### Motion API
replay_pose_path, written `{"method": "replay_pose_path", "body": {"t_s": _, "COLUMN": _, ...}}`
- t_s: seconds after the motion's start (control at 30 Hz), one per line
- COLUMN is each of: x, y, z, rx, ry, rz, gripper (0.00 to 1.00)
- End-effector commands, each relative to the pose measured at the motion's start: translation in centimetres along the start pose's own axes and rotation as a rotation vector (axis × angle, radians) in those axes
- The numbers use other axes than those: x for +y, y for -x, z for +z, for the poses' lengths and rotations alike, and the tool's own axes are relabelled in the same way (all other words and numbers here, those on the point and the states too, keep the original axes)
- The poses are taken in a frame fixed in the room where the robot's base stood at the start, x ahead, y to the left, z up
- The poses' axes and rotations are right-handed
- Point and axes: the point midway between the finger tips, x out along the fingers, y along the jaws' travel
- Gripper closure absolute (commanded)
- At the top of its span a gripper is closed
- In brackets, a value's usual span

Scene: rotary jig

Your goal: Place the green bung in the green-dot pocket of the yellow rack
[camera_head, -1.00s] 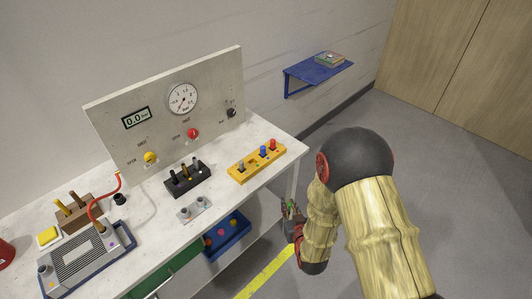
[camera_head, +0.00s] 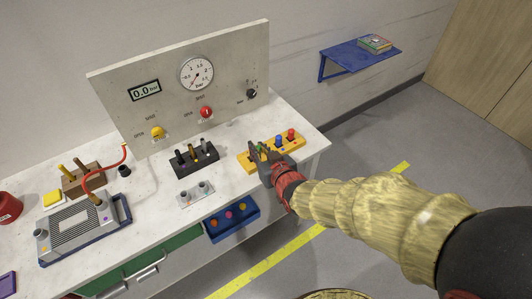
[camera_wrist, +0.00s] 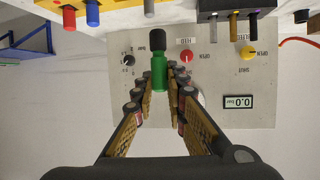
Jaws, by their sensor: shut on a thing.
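My gripper (camera_head: 262,157) is over the left part of the yellow rack (camera_head: 300,146) at the right end of the bench. It is shut on the green bung (camera_wrist: 159,72), which has a black end (camera_wrist: 157,40) and stands between the fingertips in the wrist view. In that view, turned upside down, the black end points toward the yellow rack (camera_wrist: 115,4). A blue bung (camera_head: 279,140) and a red bung (camera_head: 291,133) stand in the rack to the right. A grey peg (camera_wrist: 149,8) shows close to the black end. The green dot cannot be made out; my gripper covers part of the rack.
A black rack (camera_head: 194,161) with several pegs stands left of the yellow rack. Behind is a gauge panel (camera_head: 225,85) with a red knob (camera_head: 206,112) and yellow knob (camera_head: 158,132). A blue tray (camera_head: 232,225) hangs below the front edge.

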Motion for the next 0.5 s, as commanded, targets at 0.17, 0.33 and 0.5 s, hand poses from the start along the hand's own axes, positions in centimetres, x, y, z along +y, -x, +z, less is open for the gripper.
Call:
{"method": "replay_pose_path", "body": {"t_s": 0.17, "x": 2.1, "y": -3.3, "z": 0.6, "rx": -0.003, "ry": 0.000, "rz": 0.003, "gripper": 1.00}}
{"method": "replay_pose_path", "body": {"t_s": 0.33, "x": 4.2, "y": -6.8, "z": 1.0, "rx": -0.002, "ry": -0.001, "rz": 0.003, "gripper": 1.00}}
{"method": "replay_pose_path", "body": {"t_s": 0.5, "x": 5.9, "y": -10.2, "z": 2.7, "rx": -0.005, "ry": -0.001, "rz": 0.002, "gripper": 1.00}}
